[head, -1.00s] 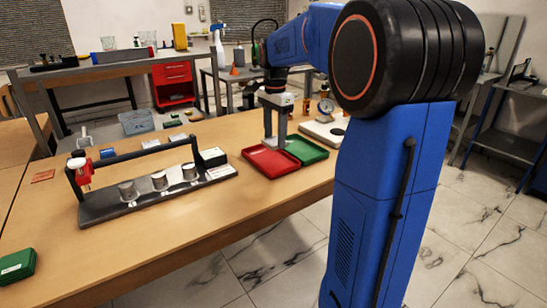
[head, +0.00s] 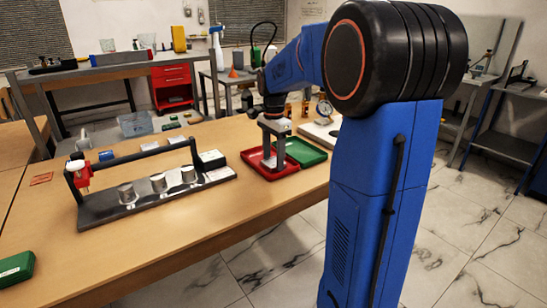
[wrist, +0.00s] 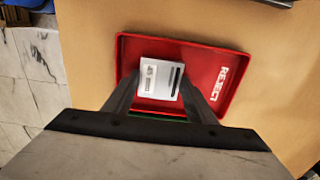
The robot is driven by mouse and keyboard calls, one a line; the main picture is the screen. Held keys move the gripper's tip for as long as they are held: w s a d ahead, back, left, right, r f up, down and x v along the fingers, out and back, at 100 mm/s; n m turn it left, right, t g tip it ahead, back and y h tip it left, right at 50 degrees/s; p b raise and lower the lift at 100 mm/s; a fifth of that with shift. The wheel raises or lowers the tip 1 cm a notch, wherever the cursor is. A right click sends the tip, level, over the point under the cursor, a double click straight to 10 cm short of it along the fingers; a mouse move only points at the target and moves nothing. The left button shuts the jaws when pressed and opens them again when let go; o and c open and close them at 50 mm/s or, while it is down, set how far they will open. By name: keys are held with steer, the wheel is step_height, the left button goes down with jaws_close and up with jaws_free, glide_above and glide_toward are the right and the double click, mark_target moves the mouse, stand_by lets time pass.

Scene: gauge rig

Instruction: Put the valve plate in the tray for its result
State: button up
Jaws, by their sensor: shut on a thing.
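The valve plate (wrist: 160,80) is a light grey, squarish piece with printed marks and a dark slot, seen in the wrist view. My gripper (wrist: 160,94) is shut on it, one finger at each side. The plate is over the red tray (wrist: 240,72), which is marked REJECT. I cannot tell whether the plate touches the tray floor. In the head view my gripper (head: 272,165) points down within the red tray (head: 252,157), and the plate is hard to make out there. The green tray (head: 310,153) lies right beside the red one.
A dark rig (head: 150,205) with several metal cylinders and a handle bar stands left of the trays. A dial gauge (head: 324,109) on a pale base is behind them at right. A green box (head: 15,268) sits at the near left. The front table middle is clear.

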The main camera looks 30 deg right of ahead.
mark_target(273, 162)
steer(key=o, duration=1.2)
steer(key=shift+f, duration=0.1)
steer(key=shift+c, duration=0.2)
step_height(273, 162, up, 12)
steer(key=s+a+f+n+t, duration=0.1)
steer(key=s+a+f+n, duration=0.1)
steer(key=s+a+n, duration=0.45)
steer(key=s+a+f+n+t, duration=0.15)
steer(key=s+a, duration=0.25)
steer(key=s, duration=0.5)
steer(key=s+a+f+n+t, duration=0.2)
steer(key=s+a+f+n, duration=0.3)
steer(key=s+f+n, duration=0.4)
steer(key=shift+s+a+f+n, duration=0.15)
steer(key=shift+s+f+n, duration=0.15)
steer(key=shift+s+f, duration=1.45)
steer(key=shift+s+r, duration=0.5)
steer(key=shift+r, duration=0.05)
